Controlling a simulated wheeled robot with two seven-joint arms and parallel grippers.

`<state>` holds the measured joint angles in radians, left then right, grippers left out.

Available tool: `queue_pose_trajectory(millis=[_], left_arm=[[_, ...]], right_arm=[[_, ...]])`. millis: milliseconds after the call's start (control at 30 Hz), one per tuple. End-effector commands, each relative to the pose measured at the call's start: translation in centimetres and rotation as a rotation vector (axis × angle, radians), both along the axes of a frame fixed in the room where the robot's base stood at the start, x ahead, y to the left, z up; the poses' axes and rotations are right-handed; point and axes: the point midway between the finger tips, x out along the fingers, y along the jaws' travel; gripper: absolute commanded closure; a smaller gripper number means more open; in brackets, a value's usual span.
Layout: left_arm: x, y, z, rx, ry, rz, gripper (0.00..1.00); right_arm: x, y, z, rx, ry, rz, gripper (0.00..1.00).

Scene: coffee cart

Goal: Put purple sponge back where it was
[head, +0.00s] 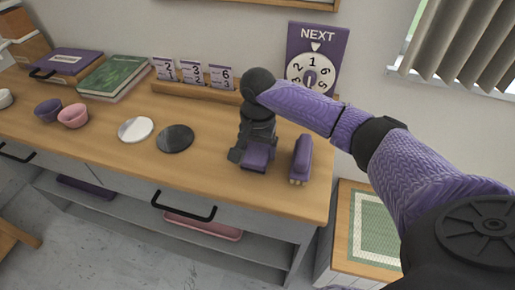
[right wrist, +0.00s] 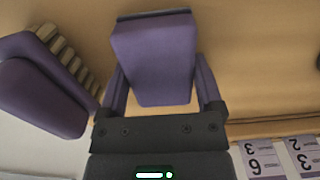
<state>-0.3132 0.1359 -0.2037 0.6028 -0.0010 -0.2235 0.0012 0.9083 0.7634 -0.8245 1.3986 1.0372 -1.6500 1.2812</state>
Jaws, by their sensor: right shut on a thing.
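The purple sponge (head: 257,156) is a small block at the right part of the wooden counter. My right gripper (head: 250,152) points down over it. In the right wrist view the sponge (right wrist: 153,58) sits between the two fingers of the right gripper (right wrist: 160,88), which are shut on its sides. The sponge is low, at or just above the counter; I cannot tell whether it touches. A dark strip shows along its far edge. My left gripper is in neither view.
A black disc (head: 175,138) and a white disc (head: 136,130) lie to the left. A wooden rack (head: 206,90) with number cards stands behind.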

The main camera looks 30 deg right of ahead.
Motion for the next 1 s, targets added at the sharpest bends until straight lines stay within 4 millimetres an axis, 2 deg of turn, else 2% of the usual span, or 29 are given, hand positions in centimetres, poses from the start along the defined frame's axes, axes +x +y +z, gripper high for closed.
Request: queue_pose_trajectory(millis=[33, 100, 333, 433, 600, 700, 833, 1000], left_arm=[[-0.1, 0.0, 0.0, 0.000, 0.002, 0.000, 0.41], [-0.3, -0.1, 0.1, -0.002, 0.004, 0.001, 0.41], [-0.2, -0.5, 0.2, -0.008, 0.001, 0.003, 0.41], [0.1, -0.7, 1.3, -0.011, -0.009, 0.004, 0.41], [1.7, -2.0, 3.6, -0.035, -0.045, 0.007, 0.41], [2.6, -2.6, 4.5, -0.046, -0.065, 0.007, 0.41], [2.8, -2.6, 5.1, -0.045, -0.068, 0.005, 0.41], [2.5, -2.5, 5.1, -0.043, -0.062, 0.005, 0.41]], right_arm=[[0.0, 0.0, 0.0, 0.000, 0.000, 0.000, 0.09], [0.0, 0.0, 0.0, 0.000, 0.000, 0.000, 0.00], [0.0, 0.0, 0.4, 0.001, -0.001, 0.000, 0.00], [0.0, 0.0, 2.4, 0.000, -0.004, 0.000, 0.00], [0.1, 0.0, 7.6, 0.002, -0.005, 0.000, 0.00], [0.1, 0.0, 10.0, 0.002, -0.004, -0.001, 0.00], [0.1, 0.1, 11.8, 0.002, -0.002, 0.000, 0.00], [0.0, 0.0, 12.2, 0.002, 0.001, 0.000, 0.00]])
